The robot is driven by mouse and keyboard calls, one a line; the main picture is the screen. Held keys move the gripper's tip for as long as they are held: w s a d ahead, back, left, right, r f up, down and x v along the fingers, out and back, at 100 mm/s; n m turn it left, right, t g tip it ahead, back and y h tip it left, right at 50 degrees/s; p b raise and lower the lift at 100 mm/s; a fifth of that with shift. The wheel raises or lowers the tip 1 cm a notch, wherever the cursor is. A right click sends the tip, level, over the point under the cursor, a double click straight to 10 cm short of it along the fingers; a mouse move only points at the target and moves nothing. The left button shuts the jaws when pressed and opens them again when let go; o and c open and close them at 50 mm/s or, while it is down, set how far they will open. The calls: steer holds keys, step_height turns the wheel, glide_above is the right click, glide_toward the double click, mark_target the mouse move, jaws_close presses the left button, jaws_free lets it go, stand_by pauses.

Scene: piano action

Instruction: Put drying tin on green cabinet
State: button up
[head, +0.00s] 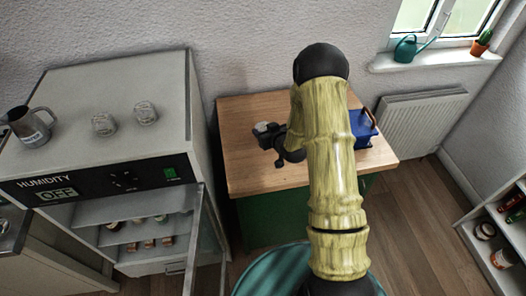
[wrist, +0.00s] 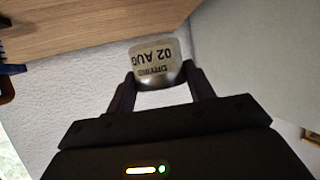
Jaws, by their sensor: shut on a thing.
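The drying tin (wrist: 153,60) is a small round tin with a pale label reading "DRYING 02 AUG", upside down in the wrist view. My gripper (wrist: 159,82) is shut on it, with one dark finger on each side. The tin also shows in the head view as a small pale top (head: 262,127) at my gripper (head: 267,135). The green cabinet (head: 240,172) has a wooden top and a green body. My gripper and the tin appear over the left part of that top. Whether the tin touches the top cannot be told. My arm hides the middle of the cabinet.
A blue box with a handle (head: 362,128) stands on the cabinet's right side. A grey humidity cabinet (head: 70,92) with an open door stands at left, with a metal jug (head: 28,126) and two glass jars on top. The cabinet top's front left is clear.

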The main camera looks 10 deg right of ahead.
steer(key=shift+f+p, duration=0.95)
steer(key=shift+f, duration=2)
steer(key=shift+f+p, duration=0.75)
steer(key=shift+f, duration=1.3)
steer(key=shift+f, duration=0.15)
steer(key=o, duration=1)
